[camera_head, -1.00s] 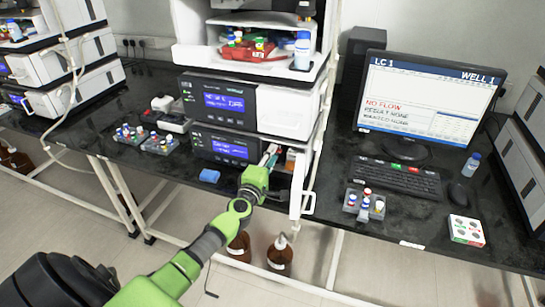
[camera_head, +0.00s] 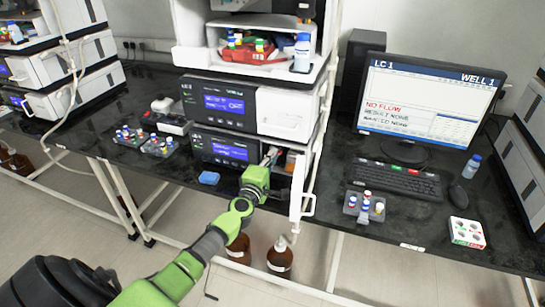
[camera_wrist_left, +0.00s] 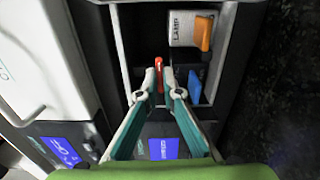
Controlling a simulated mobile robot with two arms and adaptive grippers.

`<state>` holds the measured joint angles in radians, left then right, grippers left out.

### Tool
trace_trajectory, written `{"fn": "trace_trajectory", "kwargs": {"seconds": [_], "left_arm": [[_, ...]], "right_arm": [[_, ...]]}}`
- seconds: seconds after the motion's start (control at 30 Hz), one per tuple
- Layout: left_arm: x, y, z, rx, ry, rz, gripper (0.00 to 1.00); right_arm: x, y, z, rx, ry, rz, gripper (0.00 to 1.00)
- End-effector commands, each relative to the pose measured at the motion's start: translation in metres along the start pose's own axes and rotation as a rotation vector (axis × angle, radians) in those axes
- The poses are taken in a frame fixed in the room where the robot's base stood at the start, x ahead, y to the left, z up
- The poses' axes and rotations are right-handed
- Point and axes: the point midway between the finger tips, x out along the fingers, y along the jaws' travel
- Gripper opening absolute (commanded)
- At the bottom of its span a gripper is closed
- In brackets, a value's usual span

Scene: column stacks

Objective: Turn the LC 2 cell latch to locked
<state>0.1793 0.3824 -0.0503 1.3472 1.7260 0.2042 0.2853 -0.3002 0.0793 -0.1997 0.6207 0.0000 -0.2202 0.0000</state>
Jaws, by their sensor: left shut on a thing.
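The LC 2 unit (camera_head: 215,150) is the lower dark module of the middle stack, with a lit blue screen. Its right-hand bay stands open. In the left wrist view, a slim red lever (camera_wrist_left: 159,72) stands in the bay, between my fingertips; I take it to be the cell latch. My left gripper (camera_head: 270,156) reaches into the bay; its fingers (camera_wrist_left: 158,88) converge and are shut on the red lever. The fingertips partly hide the lever, and I cannot read any locked marking. My right gripper is not in view.
Beside the lever are a white lamp housing (camera_wrist_left: 183,28) with an orange tab (camera_wrist_left: 203,34) and a blue tab (camera_wrist_left: 195,87). The bay walls are close around my fingers.

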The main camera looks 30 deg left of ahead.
Motion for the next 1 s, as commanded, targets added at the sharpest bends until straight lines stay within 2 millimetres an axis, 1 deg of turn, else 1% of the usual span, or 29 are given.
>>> {"fn": "trace_trajectory", "kwargs": {"seconds": [0.27,1.0], "left_arm": [[-0.0004,-0.0014,0.0007,-0.188,0.001,-0.002,0.00],[-0.0005,-0.0014,0.0005,-0.889,0.002,-0.002,0.00]], "right_arm": [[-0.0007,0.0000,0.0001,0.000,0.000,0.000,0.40],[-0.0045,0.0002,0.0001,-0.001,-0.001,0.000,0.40]]}}
